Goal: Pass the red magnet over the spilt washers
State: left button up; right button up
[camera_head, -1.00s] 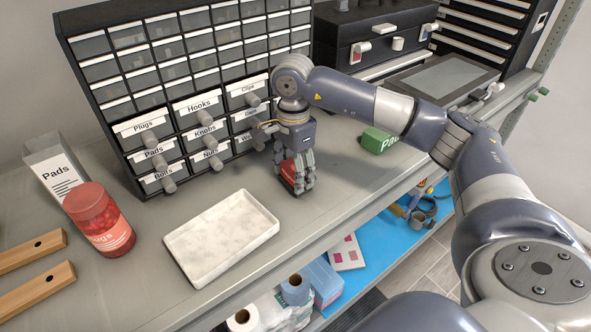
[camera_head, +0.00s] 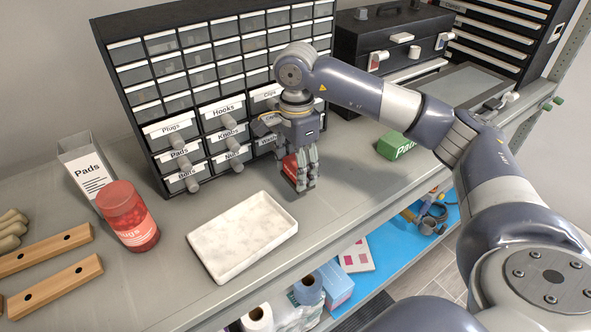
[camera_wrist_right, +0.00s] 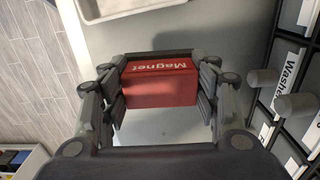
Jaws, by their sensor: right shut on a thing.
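My right gripper (camera_head: 302,182) is shut on the red magnet (camera_head: 291,168), a block held low over the grey bench (camera_head: 340,185). In the right wrist view the magnet (camera_wrist_right: 160,83) sits between the fingers of the gripper (camera_wrist_right: 160,95), its white "Magnet" lettering showing upside down. I cannot tell whether the magnet touches the bench. It is in front of the labelled drawers and just beyond the right corner of the white tray (camera_head: 243,236). I see no spilt washers clearly in either view; the gripper may hide some. My left gripper is out of view.
The drawer cabinet (camera_head: 205,108), with protruding knobs, stands behind. A green box (camera_head: 396,145) is to the right. The bench's front edge drops to a blue lower shelf (camera_head: 397,262).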

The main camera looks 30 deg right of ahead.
notch_tip(320, 180, up, 2)
jog(key=shift+a+p, duration=0.15)
jog(key=shift+p, duration=0.25)
jog(key=shift+r+p, duration=0.3)
jog(key=shift+r, duration=0.3)
jog(key=shift+f, duration=0.1)
